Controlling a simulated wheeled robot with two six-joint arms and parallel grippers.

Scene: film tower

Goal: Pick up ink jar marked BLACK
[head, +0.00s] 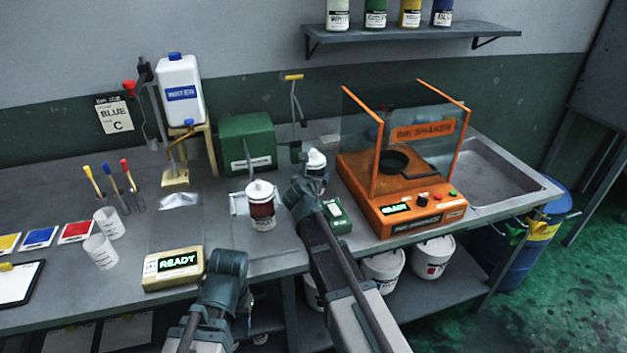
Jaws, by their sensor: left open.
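A white-lidded jar (316,159) stands at the back middle of the bench, partly hidden by my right gripper; its lower part looks dark and I cannot read its label. My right gripper (301,188) is just in front of it, seen from behind; I cannot tell whether it touches the jar or how its fingers stand. A second white-lidded jar (261,208) with a dark red band stands left of my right gripper. My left gripper (228,262) is open, low at the bench's front edge, right of the yellow READY scale. No readable BLACK marking shows.
The orange ink shaker (405,210) with glass sides stands right of my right gripper, before the sink (500,180). A green box (247,143) is behind. Several jars stand on the wall shelf (410,34). Cups (100,250) and the READY scale (173,268) are left.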

